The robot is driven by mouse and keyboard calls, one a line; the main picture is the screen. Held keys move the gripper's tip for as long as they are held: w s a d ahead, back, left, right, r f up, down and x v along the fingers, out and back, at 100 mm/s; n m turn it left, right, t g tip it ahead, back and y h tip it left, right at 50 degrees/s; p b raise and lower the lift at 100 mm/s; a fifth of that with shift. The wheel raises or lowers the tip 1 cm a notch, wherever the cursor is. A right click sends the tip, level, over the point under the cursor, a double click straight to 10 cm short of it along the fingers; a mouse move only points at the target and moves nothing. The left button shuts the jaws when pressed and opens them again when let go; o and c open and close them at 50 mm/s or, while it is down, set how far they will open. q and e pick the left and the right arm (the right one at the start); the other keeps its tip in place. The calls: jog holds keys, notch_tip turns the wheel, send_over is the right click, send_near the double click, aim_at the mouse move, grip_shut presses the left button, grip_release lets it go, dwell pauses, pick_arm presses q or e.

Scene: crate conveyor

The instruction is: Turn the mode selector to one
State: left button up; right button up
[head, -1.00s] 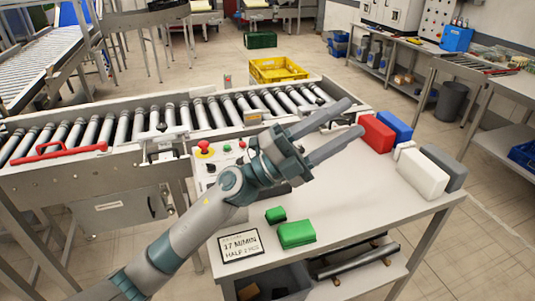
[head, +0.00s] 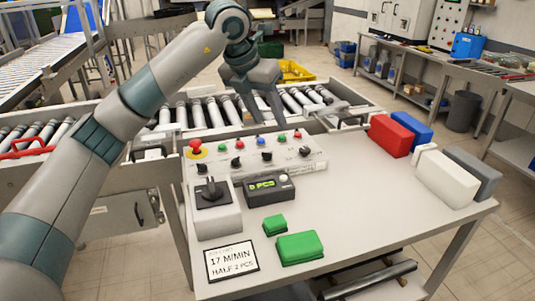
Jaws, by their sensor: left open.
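A control panel (head: 287,164) on the table carries a red emergency button (head: 196,147), small coloured buttons and several black knobs, among them one at its middle (head: 267,155) and one at its right (head: 304,151). A grey box (head: 215,222) in front of it has a large black rotary switch (head: 211,188). I cannot tell which of these is the mode selector, as the markings are too small. My left gripper (head: 271,119) points down, open and empty, over the panel's back edge, apart from the knobs. My right gripper is not in view.
A small display box (head: 268,190) reads "0 PCS". A sign (head: 231,263) reads "17 M/MIN, HALF 2 PCS". Green blocks (head: 299,247) lie in front; red (head: 389,135), blue, white and grey blocks stand at the right. The roller conveyor (head: 170,113) runs behind. The table's middle is clear.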

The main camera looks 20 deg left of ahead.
aim_at(267, 153)
pick_arm(q)
jog(key=shift+n+y, duration=0.4)
jog(key=shift+y, duration=0.4)
jog(key=a, duration=0.1)
jog(key=a+r, duration=0.1)
jog(key=a, duration=0.2)
jog(key=shift+w+r, duration=0.25)
jog(key=shift+r, duration=0.05)
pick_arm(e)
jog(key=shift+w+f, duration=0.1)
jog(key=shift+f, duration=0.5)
pick_arm(q)
jog(key=shift+f, duration=0.2)
jog(key=p+x, duration=0.1)
jog(key=x, duration=0.7)
jog(key=p+x, duration=0.2)
jog(key=x, duration=0.7)
jog(key=shift+w+d, duration=0.1)
jog(key=shift+w, duration=0.15)
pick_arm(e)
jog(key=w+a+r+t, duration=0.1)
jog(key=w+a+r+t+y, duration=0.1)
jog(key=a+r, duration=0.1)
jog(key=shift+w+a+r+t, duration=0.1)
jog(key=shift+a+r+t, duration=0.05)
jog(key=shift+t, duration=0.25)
pick_arm(q)
jog(key=c, duration=1.1)
jog(key=shift+o, duration=0.2)
